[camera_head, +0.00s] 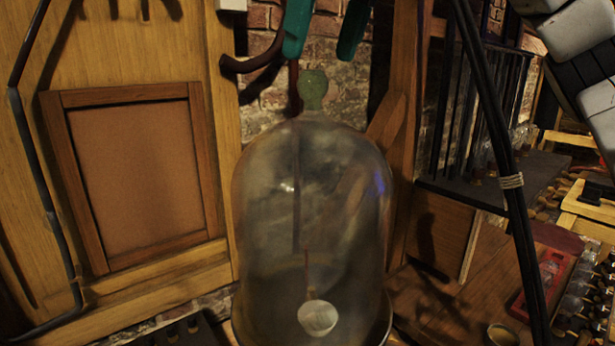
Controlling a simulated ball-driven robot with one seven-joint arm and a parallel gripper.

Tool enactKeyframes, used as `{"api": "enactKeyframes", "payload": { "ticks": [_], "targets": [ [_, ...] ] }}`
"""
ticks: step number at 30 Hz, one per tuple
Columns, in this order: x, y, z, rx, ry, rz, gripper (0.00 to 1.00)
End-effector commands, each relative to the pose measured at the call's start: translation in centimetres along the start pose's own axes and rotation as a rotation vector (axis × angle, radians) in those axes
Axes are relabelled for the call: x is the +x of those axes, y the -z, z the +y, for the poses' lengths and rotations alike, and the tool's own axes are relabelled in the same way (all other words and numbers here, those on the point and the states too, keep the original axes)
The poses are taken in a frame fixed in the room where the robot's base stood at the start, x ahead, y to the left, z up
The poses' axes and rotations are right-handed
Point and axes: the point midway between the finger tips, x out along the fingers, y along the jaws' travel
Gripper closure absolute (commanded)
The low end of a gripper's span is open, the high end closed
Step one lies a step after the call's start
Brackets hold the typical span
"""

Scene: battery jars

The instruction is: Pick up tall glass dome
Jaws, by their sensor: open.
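The tall glass dome (312,190) stands upright in the middle of the head view. It is clear, with a rounded top and a greenish round knob (313,88). Its lower edge is partly cut off by the bottom of the picture. A small white round piece and a thin reddish rod show through the glass. My gripper (319,56) comes in from the top edge, with two teal fingers pointing down and spread apart. It is open and empty. Its fingertips appear just above the knob, one to each side, with no visible contact. The rest of the gripper is out of view.
A wooden panel (140,180) stands behind at left, and a brick wall (345,110) behind the dome. A dark curved hook (250,66) is left of the fingers. Dark cables (508,150) run down at right. Glass jars and a red tray (545,270) crowd the right side.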

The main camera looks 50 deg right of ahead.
Motion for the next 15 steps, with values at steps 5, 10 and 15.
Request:
{"api": "enactKeyframes", "payload": {
  "ticks": [5,10,15],
  "targets": [
    [1.8,0.0,-0.1,0.003,0.002,0.0,0.19],
    [3.0,-0.2,-0.3,0.004,0.003,0.0,0.19],
    [5.4,-0.5,-0.8,0.003,0.004,0.0,0.19]
  ]
}}
